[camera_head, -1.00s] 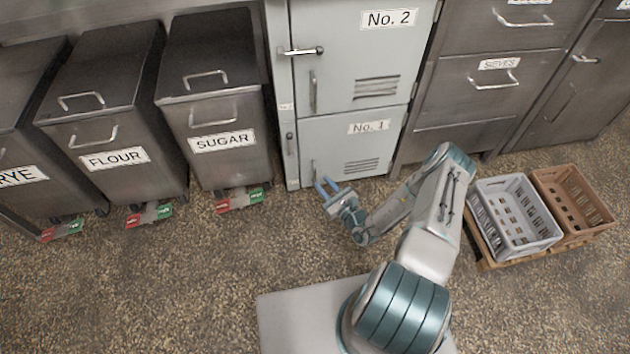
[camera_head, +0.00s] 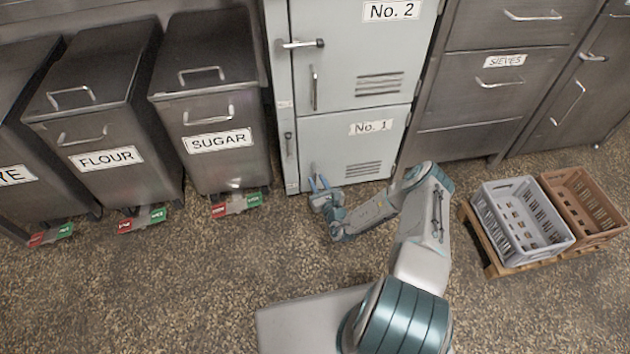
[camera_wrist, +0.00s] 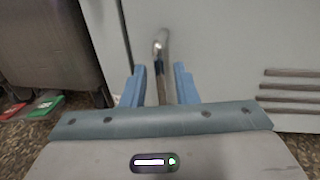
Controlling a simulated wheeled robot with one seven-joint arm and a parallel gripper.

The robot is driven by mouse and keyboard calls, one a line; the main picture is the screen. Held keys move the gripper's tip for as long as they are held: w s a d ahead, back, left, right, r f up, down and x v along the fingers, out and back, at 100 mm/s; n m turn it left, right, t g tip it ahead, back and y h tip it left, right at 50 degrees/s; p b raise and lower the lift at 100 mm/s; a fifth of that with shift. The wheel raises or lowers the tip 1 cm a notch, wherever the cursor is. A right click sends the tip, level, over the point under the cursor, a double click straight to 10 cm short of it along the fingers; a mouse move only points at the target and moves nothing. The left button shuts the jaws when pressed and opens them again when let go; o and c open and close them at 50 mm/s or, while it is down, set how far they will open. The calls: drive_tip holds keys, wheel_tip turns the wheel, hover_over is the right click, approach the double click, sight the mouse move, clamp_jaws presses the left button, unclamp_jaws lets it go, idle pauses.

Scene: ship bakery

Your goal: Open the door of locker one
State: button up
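The grey door of locker one (camera_head: 343,146), labelled "No. 1", is the lower locker door in the head view and is shut. Its vertical bar handle (camera_wrist: 160,62) stands upright in the wrist view, with its lower part between the two blue fingers of my gripper (camera_wrist: 158,86). A gap shows on each side of the handle, so my gripper is open around it. In the head view my gripper (camera_head: 319,184) is low at the door's left side and hides most of the handle. A small latch (camera_head: 288,140) sits on the frame left of the door.
Locker two's door (camera_head: 350,60) above is shut, with a horizontal lever (camera_head: 303,44) at its left. The sugar bin (camera_head: 207,110) stands to the left, with red and green pedals near the floor. Crates (camera_head: 522,218) on a pallet stand right of my arm.

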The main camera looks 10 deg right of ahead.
drive_tip(key=shift+w+a, duration=0.25)
drive_tip(key=shift+w, duration=1)
clamp_jaws()
drive_tip(key=shift+s+d, duration=0.1)
